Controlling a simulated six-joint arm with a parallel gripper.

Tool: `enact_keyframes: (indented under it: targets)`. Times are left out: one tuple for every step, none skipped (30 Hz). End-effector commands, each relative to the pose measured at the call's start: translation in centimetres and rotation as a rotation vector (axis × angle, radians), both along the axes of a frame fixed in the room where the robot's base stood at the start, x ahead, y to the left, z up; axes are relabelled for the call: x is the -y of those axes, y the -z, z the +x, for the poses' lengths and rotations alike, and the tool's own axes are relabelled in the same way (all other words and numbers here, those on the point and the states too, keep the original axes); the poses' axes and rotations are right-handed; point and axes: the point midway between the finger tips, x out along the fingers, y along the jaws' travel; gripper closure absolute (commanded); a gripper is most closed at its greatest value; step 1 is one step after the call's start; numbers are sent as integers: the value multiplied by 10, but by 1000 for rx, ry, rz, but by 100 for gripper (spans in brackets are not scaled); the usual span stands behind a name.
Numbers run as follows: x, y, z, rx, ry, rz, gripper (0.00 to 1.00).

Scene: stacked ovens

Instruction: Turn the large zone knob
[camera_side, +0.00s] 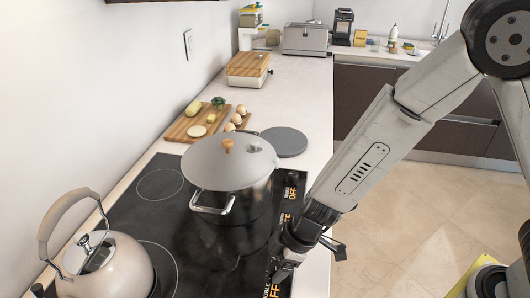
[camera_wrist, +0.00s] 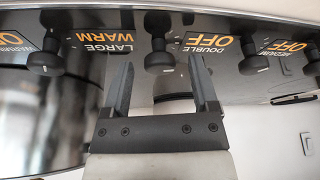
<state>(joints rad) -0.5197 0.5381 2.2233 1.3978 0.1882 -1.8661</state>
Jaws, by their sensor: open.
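My gripper (camera_wrist: 160,65) is open, and its two fingertips appear on either side of a round black knob (camera_wrist: 159,58) in the wrist view. I cannot tell whether they touch it. This knob sits between the label LARGE WARM (camera_wrist: 105,38) and the label DOUBLE OFF (camera_wrist: 210,44). Another black knob (camera_wrist: 42,57) lies left of the LARGE label. I cannot tell for sure which knob belongs to which label. In the side view my gripper (camera_side: 283,262) is low at the stove's right edge, by the labels, and the knobs there are hidden or unclear.
A large lidded steel pot (camera_side: 230,165) stands on the black cooktop (camera_side: 135,205) close left of my arm. A kettle (camera_side: 105,268) is at front left. A round grey disc (camera_side: 285,142) and a cutting board (camera_side: 188,128) lie behind. Another knob (camera_wrist: 314,66) is at far right.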

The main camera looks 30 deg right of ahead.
Motion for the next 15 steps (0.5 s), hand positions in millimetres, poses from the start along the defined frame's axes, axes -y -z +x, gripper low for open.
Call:
enact_keyframes:
  targets:
    - [0, 0, 0, -1, -27, 0, 24]
    - [0, 0, 1, 0, -43, 1, 24]
    - [0, 0, 1, 0, -66, 0, 24]
    - [0, 0, 1, 0, -86, 1, 24]
    - [0, 0, 1, 0, -103, 1, 24]
    - [1, 0, 1, 0, -128, 1, 24]
    - [1, 0, 2, 1, -148, 1, 24]
    - [0, 0, 2, 0, -169, 1, 24]
    - [1, 0, 2, 1, -197, 1, 24]
    - [1, 0, 2, 0, -217, 1, 24]
    - [1, 0, 2, 0, -238, 1, 24]
    - [1, 0, 2, 0, -266, 1, 24]
    - [1, 0, 2, 0, -288, 0, 24]
    - [1, 0, 2, 0, -312, 1, 24]
    - [1, 0, 3, 0, -341, 1, 24]
